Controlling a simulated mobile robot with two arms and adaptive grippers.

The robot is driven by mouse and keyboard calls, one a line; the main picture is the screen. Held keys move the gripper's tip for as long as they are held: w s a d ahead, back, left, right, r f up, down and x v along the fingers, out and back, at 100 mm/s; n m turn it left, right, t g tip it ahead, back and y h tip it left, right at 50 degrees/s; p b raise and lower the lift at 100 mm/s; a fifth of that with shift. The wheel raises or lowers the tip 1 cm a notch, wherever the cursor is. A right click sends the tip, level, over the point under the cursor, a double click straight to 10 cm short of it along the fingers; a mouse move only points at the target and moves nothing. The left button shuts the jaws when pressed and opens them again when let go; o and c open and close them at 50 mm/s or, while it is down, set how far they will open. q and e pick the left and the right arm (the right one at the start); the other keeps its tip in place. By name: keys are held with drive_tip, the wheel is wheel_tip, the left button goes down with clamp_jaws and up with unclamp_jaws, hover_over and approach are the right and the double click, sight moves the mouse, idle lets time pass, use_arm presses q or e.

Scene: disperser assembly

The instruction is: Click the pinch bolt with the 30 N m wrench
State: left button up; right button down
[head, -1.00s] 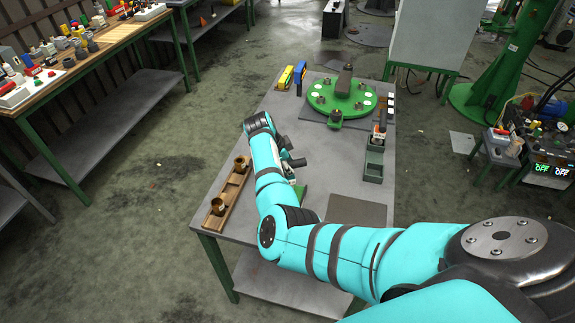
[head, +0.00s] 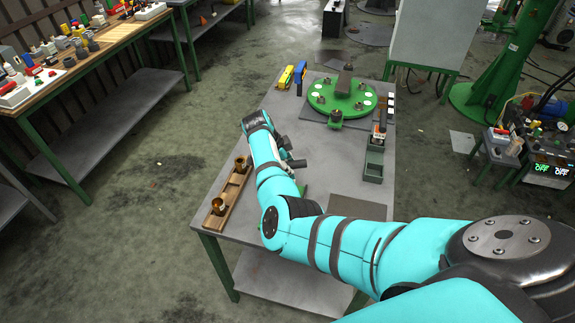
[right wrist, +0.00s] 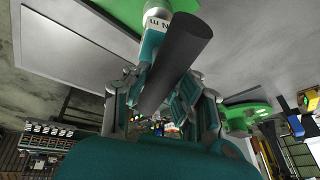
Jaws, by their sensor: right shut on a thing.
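My right gripper (head: 288,156) is over the near left half of the grey table, mostly hidden behind my own arm in the head view. In the right wrist view, my right gripper (right wrist: 160,98) is shut on the wrench (right wrist: 179,58), which has a dark cylindrical part and a teal part with a white band reading "N m". The number on it is not readable. The green round fixture (head: 322,97) with white spots and several small posts stands at the table's far end, apart from the gripper. I cannot pick out the pinch bolt. My left gripper is out of view.
A wooden rack (head: 233,187) with brass-coloured cups lies along the table's left edge. A grey-green bin (head: 373,166) stands at the right. A yellow tool (head: 285,77) and a blue one (head: 300,76) are at the far left. The table's middle is clear.

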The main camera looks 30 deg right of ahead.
drive_tip(key=shift+r, duration=2.55)
